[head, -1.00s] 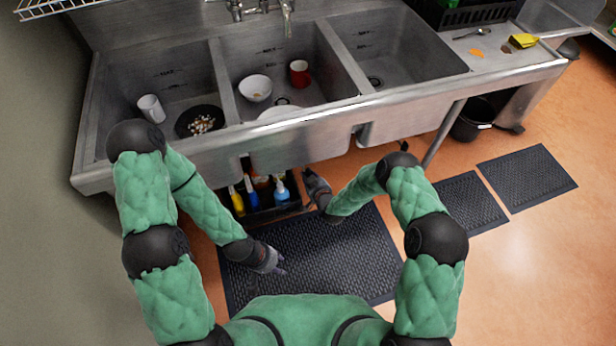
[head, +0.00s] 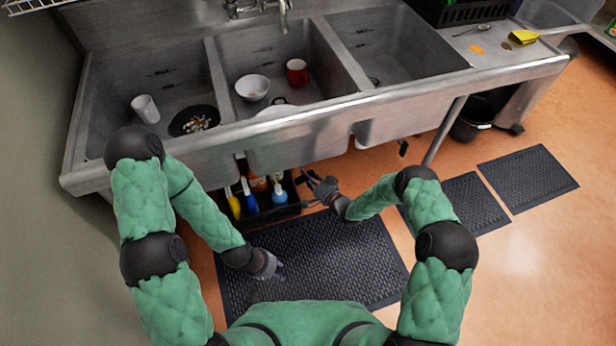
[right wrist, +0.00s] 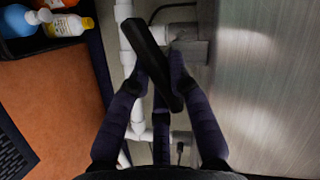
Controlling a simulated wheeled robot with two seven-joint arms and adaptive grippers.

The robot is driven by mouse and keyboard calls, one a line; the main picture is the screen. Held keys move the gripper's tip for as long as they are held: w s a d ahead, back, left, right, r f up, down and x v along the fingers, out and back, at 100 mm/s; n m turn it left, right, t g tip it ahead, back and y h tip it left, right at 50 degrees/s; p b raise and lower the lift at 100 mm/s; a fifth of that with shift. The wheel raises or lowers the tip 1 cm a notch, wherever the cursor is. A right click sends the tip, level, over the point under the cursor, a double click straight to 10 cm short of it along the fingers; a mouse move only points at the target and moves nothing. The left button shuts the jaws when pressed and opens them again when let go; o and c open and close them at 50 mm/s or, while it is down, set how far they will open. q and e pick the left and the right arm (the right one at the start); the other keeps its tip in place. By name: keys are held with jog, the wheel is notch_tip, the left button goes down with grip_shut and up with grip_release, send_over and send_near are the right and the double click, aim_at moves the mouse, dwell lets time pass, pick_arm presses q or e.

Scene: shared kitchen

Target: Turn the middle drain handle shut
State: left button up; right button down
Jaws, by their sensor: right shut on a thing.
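The middle drain handle (right wrist: 150,62) is a black bar in the right wrist view, slanting from upper left to lower right. My right gripper (right wrist: 158,70) has its fingers closed around this bar. In the head view my right gripper (head: 315,183) is under the middle basin (head: 290,145), beside a black crate; the handle is hard to make out there. My left gripper (head: 272,268) hangs low over the floor mat, away from the sink; its fingers are too small to read.
White pipes (right wrist: 138,130) run behind the handle, and a metal panel (right wrist: 260,80) stands close on the right. The black crate (head: 283,213) of bottles sits left of my right gripper. Another dark handle (head: 403,148) hangs under the right basin. Mats (head: 350,262) cover the floor.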

jog(key=m, duration=0.1)
jog(key=m+y, duration=0.1)
jog(key=m, duration=0.1)
jog(key=m+t, duration=0.1)
jog(key=shift+w+f+y, duration=0.1)
jog(key=shift+f+y, duration=0.15)
jog(key=shift+y, duration=0.15)
jog(key=shift+m, duration=0.4)
jog(key=c, duration=1.1)
grip_release()
jog(key=shift+c, duration=0.2)
jog(key=shift+d, duration=0.1)
jog(key=v, duration=1.2)
jog(key=shift+f, duration=0.15)
